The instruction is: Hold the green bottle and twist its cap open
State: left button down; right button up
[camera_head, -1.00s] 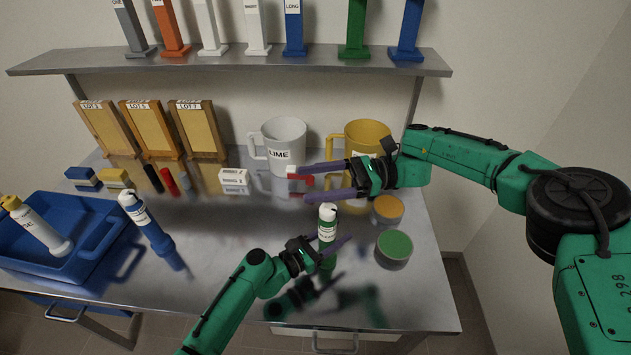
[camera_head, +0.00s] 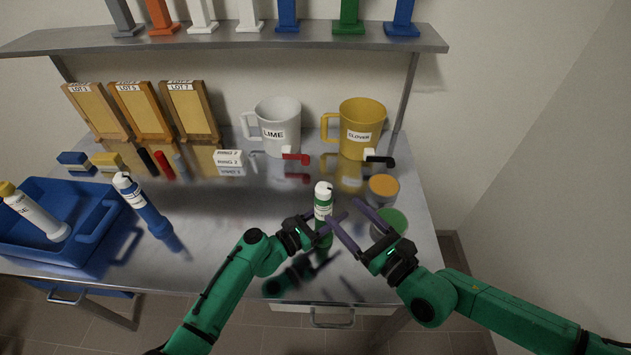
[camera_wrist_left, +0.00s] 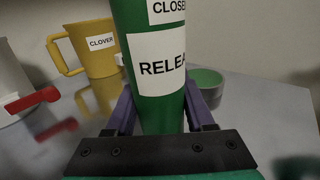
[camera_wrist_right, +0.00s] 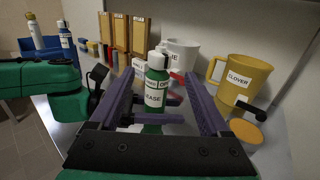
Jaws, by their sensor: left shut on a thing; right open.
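The green bottle (camera_head: 323,208) with a white cap (camera_head: 323,188) stands upright on the steel bench near its front. In the left wrist view the bottle (camera_wrist_left: 160,62) fills the middle, with labels partly reading "CLOSE" and "RELEA". My left gripper (camera_head: 328,224) is shut around its lower body. My right gripper (camera_head: 343,212) is open, just right of the bottle, with its fingers pointing toward it. In the right wrist view the bottle (camera_wrist_right: 157,90) and its white cap (camera_wrist_right: 158,60) appear between and beyond the open fingers. The bottle's base is partly hidden.
Tubs with green (camera_head: 392,222) and orange (camera_head: 384,185) tops stand right of the bottle. A white LIME jug (camera_head: 278,125) and yellow CLOVER jug (camera_head: 362,128) stand behind. A blue tray (camera_head: 92,238) and blue bottle (camera_head: 142,203) are at left. The bench between is mostly clear.

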aim_at(317, 186)
jog(key=x, duration=1.2)
jog(key=shift+f, duration=0.2)
grip_shut()
jog(key=shift+s+a+r+n+g+y, duration=0.15)
jog(key=shift+a+r+n+g+y, duration=0.2)
jog(key=shift+n+g+y, duration=0.25)
jog(key=shift+s+f+n+g+y, duration=0.1)
jog(key=shift+f+n+g+y, duration=0.05)
jog(key=shift+n+g+y, duration=0.6)
jog(key=shift+f+g+y, duration=0.1)
jog(key=shift+g+y, duration=0.15)
jog(key=shift+g, duration=0.2)
jog(key=shift+d, duration=0.1)
